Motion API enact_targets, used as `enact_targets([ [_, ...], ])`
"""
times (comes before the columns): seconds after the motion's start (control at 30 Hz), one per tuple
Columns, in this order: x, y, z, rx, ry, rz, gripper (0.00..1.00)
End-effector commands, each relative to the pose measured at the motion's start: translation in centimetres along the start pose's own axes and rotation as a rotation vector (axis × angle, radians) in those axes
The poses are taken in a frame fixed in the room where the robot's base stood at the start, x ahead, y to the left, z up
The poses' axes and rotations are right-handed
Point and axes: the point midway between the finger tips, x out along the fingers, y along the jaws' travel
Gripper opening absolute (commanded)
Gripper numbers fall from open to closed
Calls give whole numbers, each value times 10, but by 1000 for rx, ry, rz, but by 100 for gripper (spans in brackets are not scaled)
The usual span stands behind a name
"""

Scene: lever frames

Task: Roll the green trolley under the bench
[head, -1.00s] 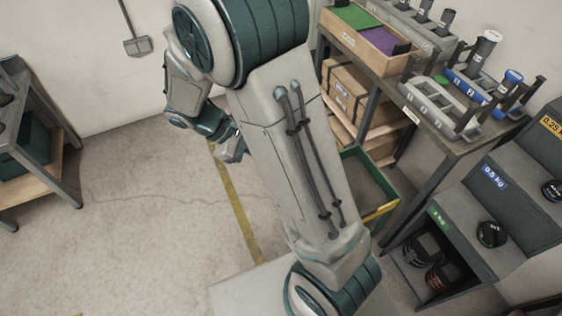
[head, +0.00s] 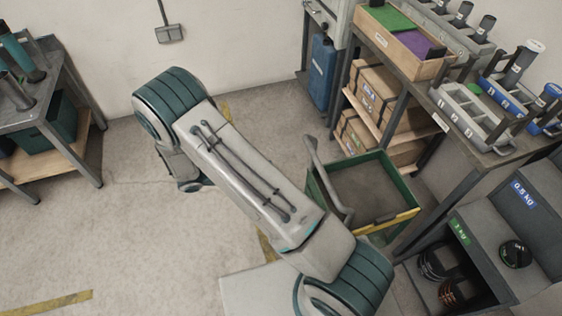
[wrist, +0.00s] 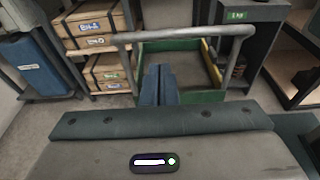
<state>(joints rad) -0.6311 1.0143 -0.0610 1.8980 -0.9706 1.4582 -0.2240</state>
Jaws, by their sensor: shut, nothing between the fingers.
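The green trolley (head: 378,186) stands on the floor in front of the right bench (head: 452,152), an open tray with green sides and a yellow edge. Its grey handle (head: 325,178) rises at its left side in the head view. In the wrist view the handle bar (wrist: 180,36) crosses in front of the trolley tray (wrist: 190,95). My gripper (wrist: 159,68) is shut and empty, its blue-grey fingertips just below the bar in the picture. I cannot tell whether they touch the bar. My arm hides the gripper in the head view.
Cardboard boxes (head: 383,92) fill shelves under the bench's far end. A blue case (head: 322,72) stands beyond them. A weight rack (head: 480,240) is at the lower right. Another bench (head: 50,125) is at the left, with clear floor between.

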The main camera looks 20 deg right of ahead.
Motion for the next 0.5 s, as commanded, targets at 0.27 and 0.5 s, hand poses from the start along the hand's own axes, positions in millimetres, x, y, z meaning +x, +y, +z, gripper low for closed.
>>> enact_targets([
  [0.27, 57, -2, 2, -1, -1, -7, 0],
  [0.5, 103, -2, 1, -1, 0, -6, 0],
])
